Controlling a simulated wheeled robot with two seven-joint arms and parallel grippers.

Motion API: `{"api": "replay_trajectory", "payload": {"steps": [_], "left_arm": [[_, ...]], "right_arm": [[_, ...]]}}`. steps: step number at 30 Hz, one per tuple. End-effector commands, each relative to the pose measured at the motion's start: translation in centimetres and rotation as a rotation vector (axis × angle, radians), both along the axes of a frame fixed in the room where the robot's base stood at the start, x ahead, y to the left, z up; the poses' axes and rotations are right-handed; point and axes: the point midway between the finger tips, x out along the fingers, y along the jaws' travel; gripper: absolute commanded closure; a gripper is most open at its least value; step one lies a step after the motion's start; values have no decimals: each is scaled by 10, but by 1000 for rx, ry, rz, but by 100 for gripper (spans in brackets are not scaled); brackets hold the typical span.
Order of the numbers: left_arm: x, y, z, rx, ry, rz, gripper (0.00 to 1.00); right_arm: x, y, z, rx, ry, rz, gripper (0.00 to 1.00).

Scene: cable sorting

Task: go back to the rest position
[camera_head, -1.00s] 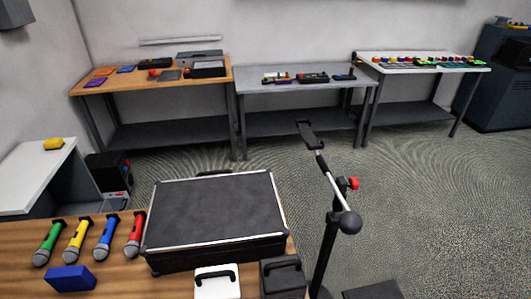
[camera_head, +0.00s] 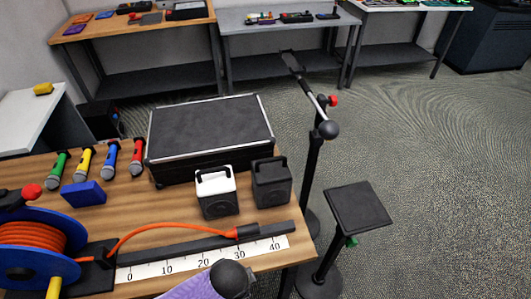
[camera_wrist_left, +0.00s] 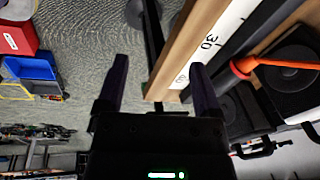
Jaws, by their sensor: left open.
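My left gripper (camera_wrist_left: 158,85) is open, its two dark fingers apart with nothing between them. In the left wrist view it is near the front edge of the wooden table (camera_wrist_left: 200,25), with the white number strip (camera_wrist_left: 215,40) beside it. The orange cable (camera_head: 150,228) runs from the blue reel (camera_head: 22,262) across the table to a black connector (camera_head: 243,232) by the dark bar (camera_head: 210,242). The cable's end also shows in the left wrist view (camera_wrist_left: 280,63). My right gripper is not in view.
Several coloured microphones (camera_head: 110,158), a blue block (camera_head: 84,193), a black case (camera_head: 210,125), a white speaker (camera_head: 216,190) and a black speaker (camera_head: 272,183) stand on the table.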

Motion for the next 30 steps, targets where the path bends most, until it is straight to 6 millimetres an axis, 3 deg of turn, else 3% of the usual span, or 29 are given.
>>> {"api": "replay_trajectory", "payload": {"steps": [7, 11, 14, 18, 21, 23, 30], "left_arm": [[-12, 28, -86, -75, 13, 246, 16], [-41, 54, -143, -100, 32, 411, 16], [-84, 77, -192, -107, 60, 554, 16], [-171, 106, -249, -95, 111, 753, 16], [-218, 116, -264, -85, 135, 842, 16], [-234, 118, -267, -80, 143, 871, 16], [-242, 120, -266, -79, 144, 887, 16]], "right_arm": [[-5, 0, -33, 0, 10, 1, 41], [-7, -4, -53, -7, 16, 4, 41], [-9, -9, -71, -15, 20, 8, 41], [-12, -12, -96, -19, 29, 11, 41], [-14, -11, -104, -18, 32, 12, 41], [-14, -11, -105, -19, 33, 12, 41], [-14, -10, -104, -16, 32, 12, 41]]}}
